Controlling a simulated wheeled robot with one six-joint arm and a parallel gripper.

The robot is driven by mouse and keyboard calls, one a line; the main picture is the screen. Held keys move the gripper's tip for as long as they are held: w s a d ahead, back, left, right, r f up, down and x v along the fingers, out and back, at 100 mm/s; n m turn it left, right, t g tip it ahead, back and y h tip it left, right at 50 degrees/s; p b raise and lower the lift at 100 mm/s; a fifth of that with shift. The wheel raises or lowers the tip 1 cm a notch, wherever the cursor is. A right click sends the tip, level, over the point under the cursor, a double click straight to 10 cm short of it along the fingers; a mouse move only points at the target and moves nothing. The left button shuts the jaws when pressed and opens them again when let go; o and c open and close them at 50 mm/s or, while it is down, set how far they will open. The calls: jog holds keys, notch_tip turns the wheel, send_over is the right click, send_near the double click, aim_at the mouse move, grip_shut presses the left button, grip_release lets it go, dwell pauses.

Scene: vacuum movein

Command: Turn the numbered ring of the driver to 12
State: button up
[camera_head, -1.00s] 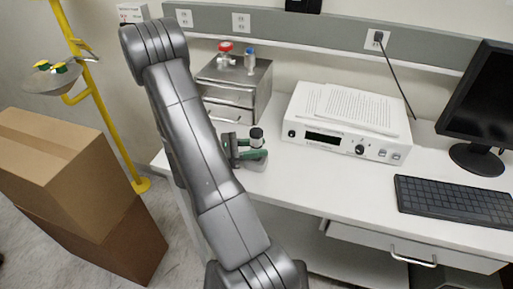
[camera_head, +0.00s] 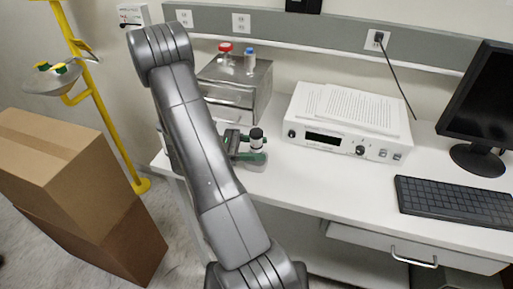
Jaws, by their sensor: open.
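The driver (camera_head: 250,157) is small and green, on the white desk just left of the white instrument. An upright black-and-white part (camera_head: 257,140) stands at its right end. The numbers on its ring are too small to read. My gripper (camera_head: 234,143) is mostly hidden behind my own grey arm. Only its dark end shows, open, close to the left side of the driver. I cannot tell whether it touches the driver or lies around any part of it.
A metal drawer box (camera_head: 234,88) with red-capped and blue-capped bottles stands behind the driver. The white instrument (camera_head: 340,125) with papers on top is to its right. A keyboard (camera_head: 455,208) and monitor (camera_head: 482,110) are far right. Cardboard boxes (camera_head: 75,185) stand on the floor at left.

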aim_at(257, 132)
jog(key=shift+r, duration=0.1)
notch_tip(257, 132, up, 10)
jog(key=shift+f+b, duration=0.1)
jog(key=shift+b, duration=0.45)
notch_tip(257, 132, down, 10)
jog(key=shift+p, duration=0.6)
dwell(0.6)
